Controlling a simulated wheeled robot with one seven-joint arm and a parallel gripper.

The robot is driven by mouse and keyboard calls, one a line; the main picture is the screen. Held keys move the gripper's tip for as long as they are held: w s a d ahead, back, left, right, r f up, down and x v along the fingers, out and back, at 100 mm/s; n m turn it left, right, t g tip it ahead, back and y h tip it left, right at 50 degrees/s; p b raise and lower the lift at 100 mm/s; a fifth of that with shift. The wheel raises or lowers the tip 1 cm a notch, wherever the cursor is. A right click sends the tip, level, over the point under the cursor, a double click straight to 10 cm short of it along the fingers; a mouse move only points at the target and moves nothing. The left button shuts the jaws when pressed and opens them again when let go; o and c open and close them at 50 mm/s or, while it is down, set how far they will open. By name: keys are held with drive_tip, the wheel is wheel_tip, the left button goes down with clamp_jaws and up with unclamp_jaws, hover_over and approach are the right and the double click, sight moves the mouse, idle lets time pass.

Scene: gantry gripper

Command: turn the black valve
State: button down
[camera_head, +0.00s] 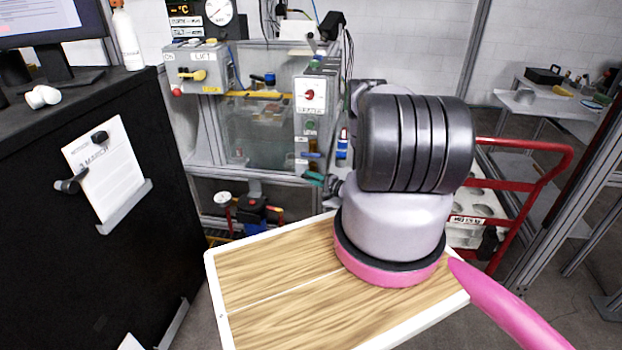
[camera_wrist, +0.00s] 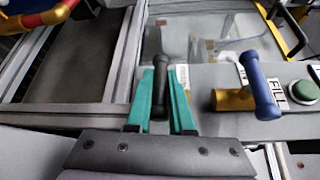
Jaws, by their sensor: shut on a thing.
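The black valve (camera_wrist: 160,92) shows in the wrist view as an upright dark handle between two teal fingers. My gripper (camera_wrist: 161,76) is shut on this handle, one finger on each side. In the head view my gripper (camera_head: 315,179) shows as small teal fingers near the lower front of the grey control panel (camera_head: 310,92), to the left of my arm. The black valve cannot be made out there, and my arm hides part of that area.
A blue-handled valve with a yellow base (camera_wrist: 262,90) stands close to the right of the black one, beside a green button (camera_wrist: 304,91). A clear tank (camera_head: 258,135) is behind. A black cabinet (camera_head: 60,230) stands left, and a red cart frame (camera_head: 525,150) right.

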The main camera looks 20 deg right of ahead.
drive_tip(key=c, duration=0.8)
unclamp_jaws()
drive_tip(key=v, duration=1)
drive_tip(key=shift+s+d, duration=0.25)
drive_tip(key=shift+s, duration=0.1)
